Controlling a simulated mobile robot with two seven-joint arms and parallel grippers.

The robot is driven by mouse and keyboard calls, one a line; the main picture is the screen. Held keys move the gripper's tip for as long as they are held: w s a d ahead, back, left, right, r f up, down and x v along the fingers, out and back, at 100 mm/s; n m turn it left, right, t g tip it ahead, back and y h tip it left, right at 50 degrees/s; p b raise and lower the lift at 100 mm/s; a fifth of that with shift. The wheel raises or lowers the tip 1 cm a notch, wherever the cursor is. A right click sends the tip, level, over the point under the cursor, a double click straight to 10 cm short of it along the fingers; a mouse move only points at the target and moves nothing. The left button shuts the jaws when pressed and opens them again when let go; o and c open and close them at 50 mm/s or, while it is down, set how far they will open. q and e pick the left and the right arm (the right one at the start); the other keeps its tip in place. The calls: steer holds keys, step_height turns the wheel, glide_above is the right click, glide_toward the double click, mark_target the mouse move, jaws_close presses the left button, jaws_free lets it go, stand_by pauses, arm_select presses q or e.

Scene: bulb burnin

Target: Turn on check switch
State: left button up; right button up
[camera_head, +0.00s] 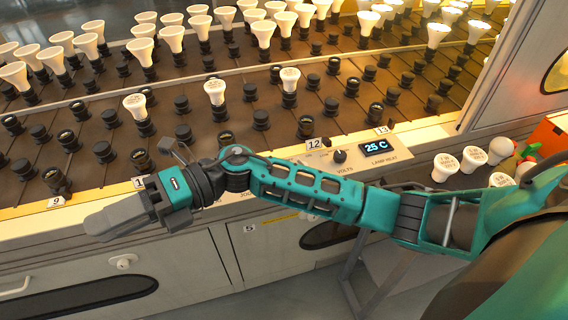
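A sloping control panel (290,160) runs along the front edge of the bulb rack. It carries a black round knob (339,156) marked VOLTS and a display (381,147) reading 25 C, marked LAMP HEAT. A small dark switch-like part (326,142) stands beside the label 12. I cannot read which part is the check switch, and my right arm covers part of the panel. My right gripper (108,222) is at the left, in front of the rack's front edge, pointing left. Nothing shows in it; its finger gap cannot be made out. My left gripper is out of view.
The brown rack (225,105) holds many dark sockets, several with white bulbs (214,92). Loose white bulbs (445,166) stand at the right near an orange box (552,132).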

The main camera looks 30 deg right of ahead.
steer(key=d+f+n+g+h+b, duration=0.2)
steer(key=d+f+n+g+h, duration=0.15)
steer(key=f+n+h, duration=0.35)
steer(key=n+t+h+b, duration=0.2)
steer(key=t+h+b, duration=0.25)
steer(key=h, duration=1.15)
glide_toward(298, 158)
steer(key=b+x, duration=0.3)
steer(key=x, duration=0.5)
steer(key=shift+s+f, duration=0.1)
steer(key=shift+f, duration=0.1)
steer(key=shift+d+f, duration=0.15)
steer(key=shift+f, duration=0.05)
steer(key=shift+c, duration=0.4)
jaws_close()
